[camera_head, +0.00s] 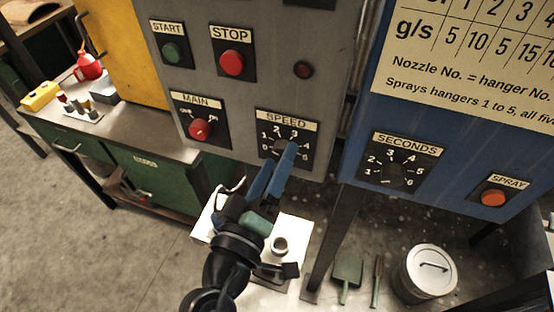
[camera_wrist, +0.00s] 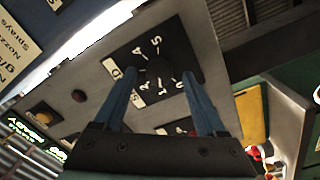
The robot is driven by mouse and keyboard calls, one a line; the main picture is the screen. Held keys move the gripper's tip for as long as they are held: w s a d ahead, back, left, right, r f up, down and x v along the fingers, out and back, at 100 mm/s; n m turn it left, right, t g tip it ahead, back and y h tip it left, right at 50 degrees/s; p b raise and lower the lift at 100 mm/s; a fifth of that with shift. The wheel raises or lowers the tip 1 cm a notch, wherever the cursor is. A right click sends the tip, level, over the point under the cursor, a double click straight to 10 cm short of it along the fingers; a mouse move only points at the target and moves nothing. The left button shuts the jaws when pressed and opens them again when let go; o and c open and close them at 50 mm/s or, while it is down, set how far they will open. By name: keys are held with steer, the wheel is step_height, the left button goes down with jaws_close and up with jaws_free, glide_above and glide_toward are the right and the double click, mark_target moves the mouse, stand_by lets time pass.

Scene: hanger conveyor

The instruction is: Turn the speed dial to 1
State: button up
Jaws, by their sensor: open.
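The speed dial (camera_head: 279,146) is a dark knob on a black plate labelled SPEED, low on the grey panel. Its scale runs from 0 to 5, and my fingers partly cover it in the head view. The dial also shows in the wrist view (camera_wrist: 159,74), rotated and dark; I cannot tell which number its pointer faces. My gripper (camera_head: 279,158) has two blue fingers reaching up to the dial. In the wrist view my gripper (camera_wrist: 159,78) is open, with one fingertip on either side of the knob. Contact with the knob cannot be made out.
On the same panel are the red MAIN knob (camera_head: 200,129), green START button (camera_head: 171,52) and red STOP button (camera_head: 232,63). A blue panel to the right carries the SECONDS dial (camera_head: 397,175) and orange SPRAY button (camera_head: 493,196).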

steer(key=b+v, duration=0.3)
steer(key=v, duration=0.9)
